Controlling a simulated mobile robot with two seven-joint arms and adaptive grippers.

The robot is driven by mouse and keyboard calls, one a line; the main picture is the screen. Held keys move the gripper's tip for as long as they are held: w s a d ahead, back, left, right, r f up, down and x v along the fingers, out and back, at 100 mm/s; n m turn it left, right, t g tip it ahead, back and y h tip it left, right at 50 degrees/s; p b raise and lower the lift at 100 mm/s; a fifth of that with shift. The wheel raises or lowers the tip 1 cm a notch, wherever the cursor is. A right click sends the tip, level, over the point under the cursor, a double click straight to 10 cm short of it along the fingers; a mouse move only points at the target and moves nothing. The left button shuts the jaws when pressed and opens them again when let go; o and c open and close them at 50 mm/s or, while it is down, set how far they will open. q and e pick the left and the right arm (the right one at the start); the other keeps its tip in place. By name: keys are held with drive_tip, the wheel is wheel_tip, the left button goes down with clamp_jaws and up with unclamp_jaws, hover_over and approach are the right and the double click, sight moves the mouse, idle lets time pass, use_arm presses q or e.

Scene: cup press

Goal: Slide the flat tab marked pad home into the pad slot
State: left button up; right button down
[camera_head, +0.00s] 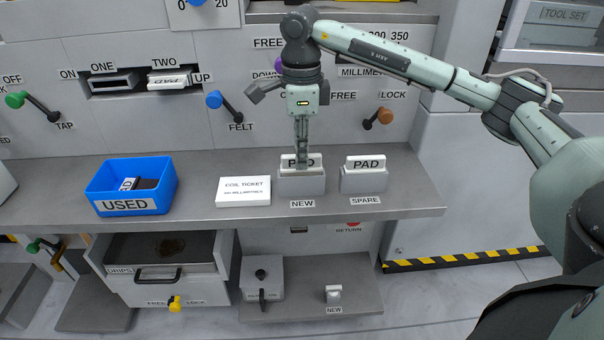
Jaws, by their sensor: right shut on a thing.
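A white tab marked PAD (287,163) stands upright in the grey holder (301,184) labelled NEW on the shelf. My right gripper (302,164) points straight down and is shut on this tab, covering part of its lettering. The tab's lower part is hidden in the holder. The wall panel at upper left has two slots. The slot under ONE (115,82) shows a dark opening. The slot under TWO (169,79) has a white tab marked PAD sticking out. My left gripper is not in view.
A second PAD tab (366,163) stands in the SPARE holder (364,181) just to the right. A white coil ticket block (243,190) and a blue USED bin (160,199) are to the left.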

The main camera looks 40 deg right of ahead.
drive_tip(key=shift+r, duration=0.2)
drive_tip(key=shift+r+p, duration=2.15)
drive_tip(key=shift+r, duration=0.7)
